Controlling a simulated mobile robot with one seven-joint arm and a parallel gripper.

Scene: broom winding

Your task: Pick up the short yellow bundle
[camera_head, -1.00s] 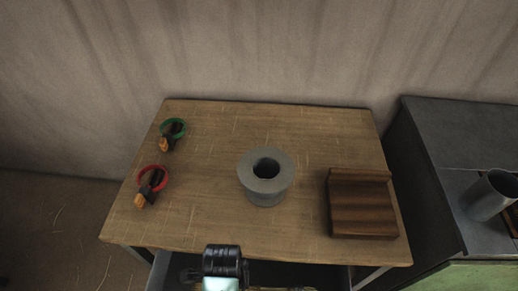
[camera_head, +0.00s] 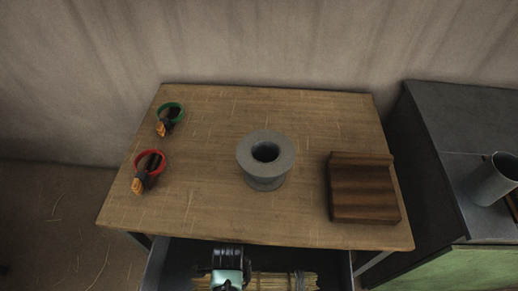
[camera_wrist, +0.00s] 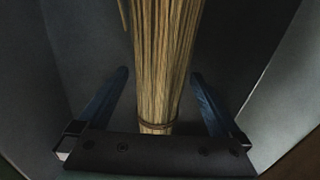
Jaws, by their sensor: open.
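A straw-yellow bundle (camera_head: 272,281) lies in the open drawer under the table's front edge in the head view. In the wrist view the bundle (camera_wrist: 160,62) runs up the picture, with a thin tie around it near the gripper's base. My gripper (camera_wrist: 160,85) is open, with one dark blue finger on each side of the bundle and a gap showing on both sides. In the head view my arm covers part of the bundle, and my fingertips are hidden. I cannot tell the bundle's full length.
The drawer's grey walls (camera_head: 346,268) stand close around my gripper. On the wooden table (camera_head: 215,135) are a grey spool-like ring (camera_head: 265,175), a brown grooved block (camera_head: 362,190), and red (camera_head: 150,163) and green (camera_head: 171,112) ring tools. A metal cup (camera_head: 491,182) stands at right.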

